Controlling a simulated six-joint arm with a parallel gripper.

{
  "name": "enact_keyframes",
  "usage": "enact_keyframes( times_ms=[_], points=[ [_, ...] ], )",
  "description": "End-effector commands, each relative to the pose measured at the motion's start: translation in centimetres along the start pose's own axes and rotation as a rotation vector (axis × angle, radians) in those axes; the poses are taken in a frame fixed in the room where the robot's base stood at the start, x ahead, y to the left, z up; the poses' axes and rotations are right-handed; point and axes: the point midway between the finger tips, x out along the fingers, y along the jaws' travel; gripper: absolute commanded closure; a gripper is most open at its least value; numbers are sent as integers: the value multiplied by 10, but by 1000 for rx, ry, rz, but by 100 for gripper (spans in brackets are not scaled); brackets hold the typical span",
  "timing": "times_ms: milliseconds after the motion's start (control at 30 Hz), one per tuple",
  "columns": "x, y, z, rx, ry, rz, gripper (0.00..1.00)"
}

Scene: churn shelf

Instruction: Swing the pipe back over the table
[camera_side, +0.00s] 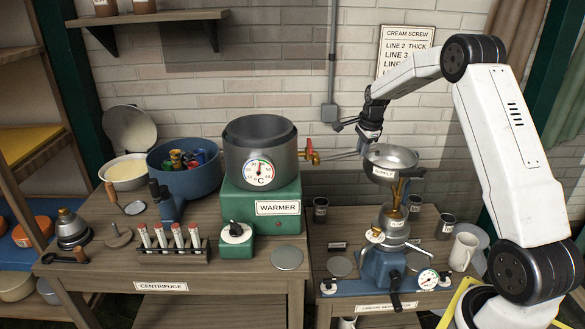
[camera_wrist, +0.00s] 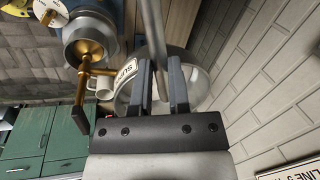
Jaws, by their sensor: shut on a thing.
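The thin grey metal pipe (camera_side: 342,155) runs right from the red-handled tap (camera_side: 311,153) on the warmer's pot (camera_side: 258,150) towards the supply bowl (camera_side: 397,157). My gripper (camera_side: 361,140) is at its right part, by the bowl's left rim. In the wrist view the pipe (camera_wrist: 153,32) passes between the two fingers of my gripper (camera_wrist: 162,82), which is shut on it. The supply bowl (camera_wrist: 203,92) lies behind the fingers. The table (camera_side: 95,272) carries the warmer and stands left of the separator's table.
The separator (camera_side: 385,268) stands below the supply bowl, with brass spouts, small dark jars and a white mug (camera_side: 463,251) around it. A test-tube rack (camera_side: 172,248) and blue basin (camera_side: 185,178) occupy the left table. A brick wall is close behind.

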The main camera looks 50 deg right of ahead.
Motion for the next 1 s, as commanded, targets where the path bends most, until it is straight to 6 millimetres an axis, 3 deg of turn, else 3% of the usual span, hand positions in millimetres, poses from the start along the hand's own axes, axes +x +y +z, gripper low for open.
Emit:
enact_keyframes(
  times_ms=[367,1000],
  points=[
    [-4,16,2,101,25,0,100],
    [-18,71,22,495,123,0,100]
  ],
)
